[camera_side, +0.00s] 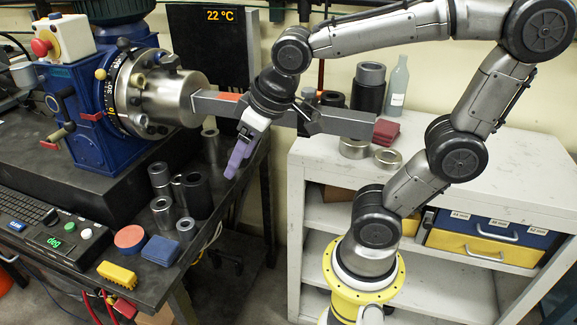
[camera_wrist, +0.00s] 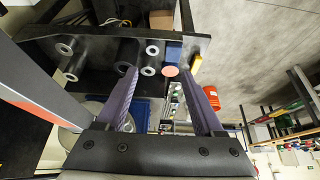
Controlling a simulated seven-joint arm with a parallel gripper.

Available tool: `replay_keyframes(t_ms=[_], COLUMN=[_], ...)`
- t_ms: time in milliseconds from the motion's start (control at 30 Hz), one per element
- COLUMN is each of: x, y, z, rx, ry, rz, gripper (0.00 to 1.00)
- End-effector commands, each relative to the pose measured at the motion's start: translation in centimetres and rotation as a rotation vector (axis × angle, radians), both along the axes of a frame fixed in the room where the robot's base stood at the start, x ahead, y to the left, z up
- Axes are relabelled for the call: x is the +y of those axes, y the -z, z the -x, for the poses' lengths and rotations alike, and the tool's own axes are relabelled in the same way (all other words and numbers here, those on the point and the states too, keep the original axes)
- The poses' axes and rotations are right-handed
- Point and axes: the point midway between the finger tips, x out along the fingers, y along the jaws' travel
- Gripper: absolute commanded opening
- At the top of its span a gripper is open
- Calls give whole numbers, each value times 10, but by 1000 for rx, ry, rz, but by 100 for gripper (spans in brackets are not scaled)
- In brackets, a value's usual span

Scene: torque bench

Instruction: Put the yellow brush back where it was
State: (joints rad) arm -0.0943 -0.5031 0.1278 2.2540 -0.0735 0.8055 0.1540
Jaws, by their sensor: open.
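The yellow brush (camera_side: 117,276) lies at the front edge of the dark bench in the side view, to the left of a blue block. It also shows as a small yellow shape in the wrist view (camera_wrist: 196,62), at the bench edge. My gripper (camera_side: 236,165) has purple fingers and hangs above the bench's right edge, well apart from the brush, up and to the right of it in the side view. In the wrist view my gripper (camera_wrist: 165,85) is open, with nothing held between the fingers.
A round red pad (camera_side: 130,238) and a blue block (camera_side: 161,250) lie beside the brush. Several metal cylinders (camera_side: 197,193) stand between it and my gripper. A long grey bar (camera_side: 345,122) extends from the blue machine (camera_side: 90,110) near my wrist. A white shelf (camera_side: 450,190) stands right.

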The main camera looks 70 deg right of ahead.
Motion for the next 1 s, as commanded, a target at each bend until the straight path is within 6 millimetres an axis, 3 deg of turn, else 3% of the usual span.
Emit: replay_keyframes(t_ms=[33,100,200,300,1000], x=[-6,-10,-12,-12,-12], y=[-1,2,9,13,14], z=[24,49,73,86,89], rx=[-15,-23,-27,-31,-30], ry=[2,-5,-13,-19,-22], rz=[-2,-2,-2,-1,-1], gripper=[69,69,69,69,69])
